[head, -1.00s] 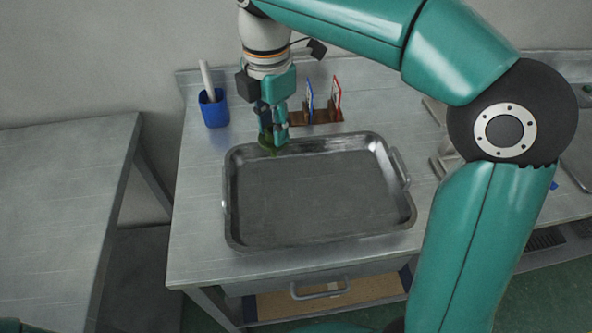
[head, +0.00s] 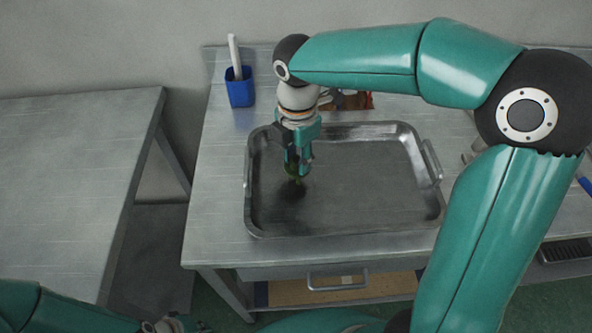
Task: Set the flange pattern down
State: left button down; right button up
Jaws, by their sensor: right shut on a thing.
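My right gripper (head: 298,166) points down over the left part of the metal tray (head: 340,229). The rest of the tray is empty. Part of my left arm shows at the bottom left edge, but its gripper is out of the picture.
The tray lies on a steel bench. A blue cup (head: 240,92) with a white stick stands at the back left. A brown rack (head: 352,100) behind the tray is partly hidden by my right arm. Another steel table (head: 70,190) stands at the left.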

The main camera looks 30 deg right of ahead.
aim_at(297, 170)
notch_tip(297, 170, down, 4)
jog(key=shift+f, duration=0.2)
jog(key=o, duration=1)
